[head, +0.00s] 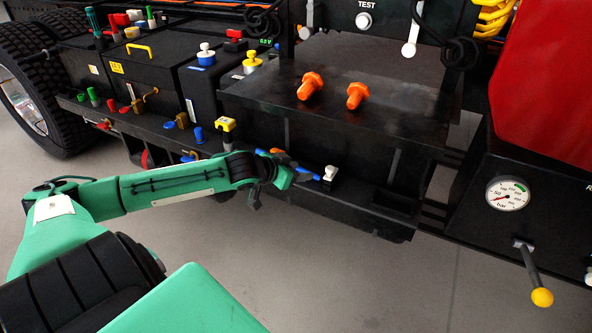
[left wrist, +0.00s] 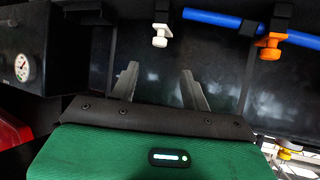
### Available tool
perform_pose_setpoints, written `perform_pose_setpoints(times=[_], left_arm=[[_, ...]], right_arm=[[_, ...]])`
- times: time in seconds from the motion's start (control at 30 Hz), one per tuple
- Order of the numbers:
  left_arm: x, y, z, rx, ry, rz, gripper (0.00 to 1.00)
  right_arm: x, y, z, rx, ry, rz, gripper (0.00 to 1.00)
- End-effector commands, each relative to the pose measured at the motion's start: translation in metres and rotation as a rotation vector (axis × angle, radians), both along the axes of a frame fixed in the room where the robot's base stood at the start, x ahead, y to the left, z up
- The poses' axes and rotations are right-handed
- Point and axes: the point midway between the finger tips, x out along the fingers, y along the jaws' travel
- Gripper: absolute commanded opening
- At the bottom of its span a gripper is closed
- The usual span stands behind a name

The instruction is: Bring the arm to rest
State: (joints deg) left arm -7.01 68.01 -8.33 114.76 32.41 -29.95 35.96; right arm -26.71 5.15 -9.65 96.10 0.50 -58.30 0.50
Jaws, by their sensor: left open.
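My left arm comes in from the left in the head view, green with black joints. My left gripper (head: 270,172) is in front of the black vehicle side, near a blue bar and a white knob (head: 330,173). In the left wrist view my left gripper (left wrist: 158,82) shows two grey fingers spread apart with nothing between them. Beyond the fingers is a dark panel, with the blue bar (left wrist: 212,20), the white knob (left wrist: 161,36) and an orange knob (left wrist: 269,46) above and to the right. The right gripper is not in view.
Two orange bolts (head: 311,86) stand on the black top surface (head: 400,110). A pressure gauge (head: 507,194) and a yellow-tipped lever (head: 541,297) are at the right. A black tyre (head: 30,75) is at the far left. The grey floor (head: 330,270) in front is clear.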

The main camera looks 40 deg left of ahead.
Motion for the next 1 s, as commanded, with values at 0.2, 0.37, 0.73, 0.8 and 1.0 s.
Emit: perform_pose_setpoints(times=[0.2, 0.37, 0.73, 0.8, 1.0], left_arm=[[-0.004, 0.000, 0.003, 0.000, 0.000, 0.000, 0.47], [-0.005, 0.000, 0.003, 0.000, 0.000, 0.000, 0.47], [-0.004, 0.000, 0.003, 0.000, 0.001, 0.000, 0.47], [-0.005, 0.000, -0.001, -0.001, 0.004, 0.002, 0.47], [-0.019, 0.000, -0.056, 0.014, 0.065, 0.038, 0.47]], right_arm=[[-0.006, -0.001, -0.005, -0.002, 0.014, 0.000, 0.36], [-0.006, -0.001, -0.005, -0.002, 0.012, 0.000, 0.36], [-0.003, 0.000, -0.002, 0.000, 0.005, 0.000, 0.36], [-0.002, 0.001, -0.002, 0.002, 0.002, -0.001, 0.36], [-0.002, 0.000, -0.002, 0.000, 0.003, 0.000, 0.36]])
